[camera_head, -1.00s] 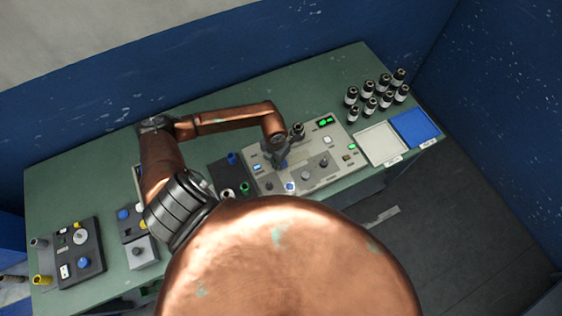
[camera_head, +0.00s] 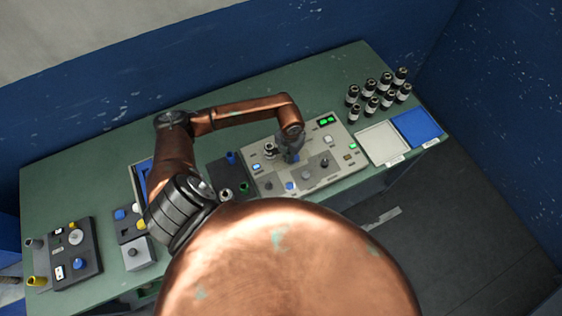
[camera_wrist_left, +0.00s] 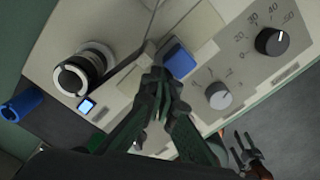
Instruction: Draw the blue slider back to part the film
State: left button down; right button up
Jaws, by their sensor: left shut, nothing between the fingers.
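The blue slider (camera_wrist_left: 180,60) is a block on the beige control panel (camera_wrist_left: 125,20). In the head view a small part of it (camera_head: 296,159) shows by my fingertips. My left gripper (camera_head: 292,157) is over the middle of the panel. In the left wrist view its fingertips (camera_wrist_left: 159,80) are together, with nothing between them. They are close beside the blue slider; whether they touch it I cannot tell. My fingers and wrist hide part of the panel. What looks like my right gripper (camera_wrist_left: 246,150) is small at the lower right of the left wrist view.
A black spool with a pale ring (camera_wrist_left: 85,68) stands near the fingers. A black dial (camera_wrist_left: 271,40) and a grey knob (camera_wrist_left: 218,95) are on the panel. Several dark bottles (camera_head: 378,95) and a pale tray (camera_head: 381,143) are on the right of the green table (camera_head: 75,170).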

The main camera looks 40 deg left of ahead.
pick_arm(q)
jog(key=shift+w+d+b, duration=0.3)
jog(key=shift+w+d, duration=0.05)
jog(key=shift+w, duration=0.3)
jog(key=shift+w+d+b, duration=0.3)
jog(key=shift+w, duration=0.35)
jog(key=shift+w+d+b, duration=0.3)
jog(key=shift+w+d, duration=0.05)
jog(key=shift+w, duration=0.3)
jog(key=shift+s+a, duration=0.3)
jog(key=shift+s, duration=0.3)
jog(key=shift+r+p, duration=2.7)
jog(key=shift+r, duration=1.35)
jog(key=shift+f, duration=0.1)
